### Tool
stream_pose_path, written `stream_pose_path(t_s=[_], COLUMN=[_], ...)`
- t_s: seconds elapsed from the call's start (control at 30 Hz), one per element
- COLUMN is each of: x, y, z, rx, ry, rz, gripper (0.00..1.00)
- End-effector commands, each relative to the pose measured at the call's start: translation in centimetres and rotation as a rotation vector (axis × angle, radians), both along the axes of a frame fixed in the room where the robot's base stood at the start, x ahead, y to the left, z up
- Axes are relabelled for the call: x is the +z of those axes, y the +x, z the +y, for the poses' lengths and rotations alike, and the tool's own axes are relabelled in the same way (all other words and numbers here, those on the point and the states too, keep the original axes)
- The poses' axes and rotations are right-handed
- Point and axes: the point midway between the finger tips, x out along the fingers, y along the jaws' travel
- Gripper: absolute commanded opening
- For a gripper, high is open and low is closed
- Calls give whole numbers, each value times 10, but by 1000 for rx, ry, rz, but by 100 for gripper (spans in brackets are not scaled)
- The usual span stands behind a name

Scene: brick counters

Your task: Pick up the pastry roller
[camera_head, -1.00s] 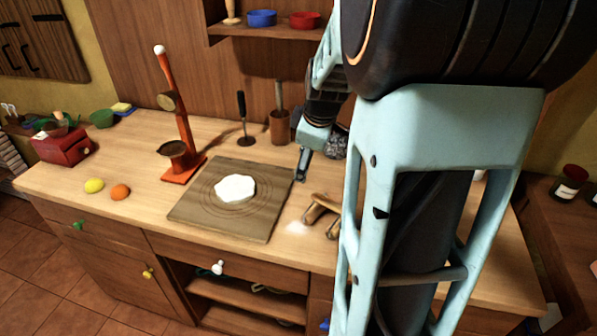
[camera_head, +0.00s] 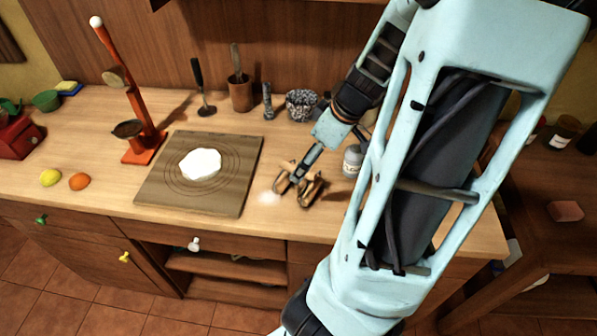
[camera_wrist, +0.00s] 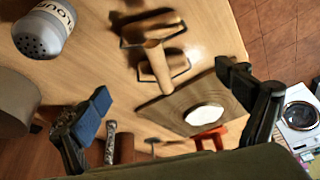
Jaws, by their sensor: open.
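The pastry roller (camera_head: 309,190) is wooden, with two roller ends on metal frames, and lies on the counter right of the board. My gripper (camera_head: 297,178) is low over it in the head view and partly covers it. In the wrist view the roller (camera_wrist: 155,62) shows whole, its handle lying between the line of my two fingers. My gripper (camera_wrist: 164,86) is open, with fingers wide apart and nothing between them. I cannot tell the exact height left above the roller.
A wooden board (camera_head: 235,185) with white dough (camera_head: 200,164) lies to the left. A flour shaker (camera_head: 352,160) stands close on the right, also in the wrist view (camera_wrist: 43,32). A speckled pot (camera_head: 301,106) and a utensil cup (camera_head: 241,95) stand behind.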

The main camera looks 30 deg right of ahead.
Motion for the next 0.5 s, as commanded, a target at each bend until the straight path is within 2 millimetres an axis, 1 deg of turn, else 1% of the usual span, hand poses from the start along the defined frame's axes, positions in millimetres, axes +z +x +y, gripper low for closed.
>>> stream_pose_path(t_s=[0.03, 0.2, 0.43, 0.5], x=[-10, -31, -43, -50], y=[3, 11, 16, 19], z=[3, 7, 8, 10], rx=[3, 2, 1, 2], ry=[6, 3, 1, 1], rz=[0, 1, -1, 1], gripper=[93, 93, 93, 93])
